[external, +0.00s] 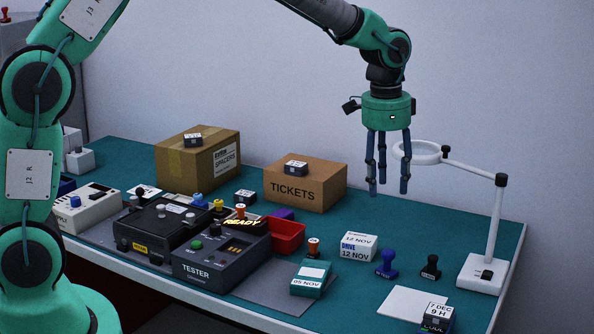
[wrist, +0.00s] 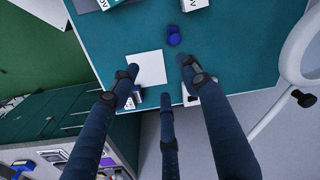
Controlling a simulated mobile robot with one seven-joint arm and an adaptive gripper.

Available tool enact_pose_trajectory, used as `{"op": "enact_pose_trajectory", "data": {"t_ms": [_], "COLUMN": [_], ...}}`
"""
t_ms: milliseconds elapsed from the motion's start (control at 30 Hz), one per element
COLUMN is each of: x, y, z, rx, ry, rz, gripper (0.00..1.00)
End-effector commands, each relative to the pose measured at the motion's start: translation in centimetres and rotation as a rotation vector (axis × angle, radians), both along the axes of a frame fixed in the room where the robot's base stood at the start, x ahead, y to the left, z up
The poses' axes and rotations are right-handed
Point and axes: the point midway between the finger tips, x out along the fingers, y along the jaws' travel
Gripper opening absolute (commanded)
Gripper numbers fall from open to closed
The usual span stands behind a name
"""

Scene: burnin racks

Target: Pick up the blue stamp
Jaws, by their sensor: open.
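The blue stamp (external: 387,264) stands upright on the teal bench top, right of the white DRIVE box (external: 359,246). In the wrist view the blue stamp (wrist: 174,35) is near the top middle, beyond the fingertips. My gripper (external: 389,188) points down with its blue fingers spread, high above the bench and clear of the stamp. In the wrist view my gripper (wrist: 160,80) is open with nothing between the fingers.
A black stamp (external: 431,266) stands right of the blue one. A white sheet (external: 407,302) and a dated block (external: 437,315) lie in front. A magnifier lamp (external: 497,235) rises at right. The TICKETS box (external: 305,186) and tester (external: 222,259) are at left.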

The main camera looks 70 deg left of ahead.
Motion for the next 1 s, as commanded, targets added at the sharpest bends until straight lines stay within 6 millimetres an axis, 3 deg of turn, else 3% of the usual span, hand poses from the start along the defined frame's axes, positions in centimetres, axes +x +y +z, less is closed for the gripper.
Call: {"op": "enact_pose_trajectory", "data": {"t_ms": [33, 100, 333, 1000], "x": [0.8, 1.8, 3.6, 3.9], "y": [0.8, 1.6, 3.4, 3.8], "z": [-1.8, -3.5, -7.6, -9.5], "rx": [-0.003, -0.005, -0.012, -0.015], "ry": [0.016, 0.029, 0.060, 0.067], "rz": [-0.004, -0.011, -0.028, -0.033], "gripper": [0.46, 0.46, 0.46, 0.46]}}
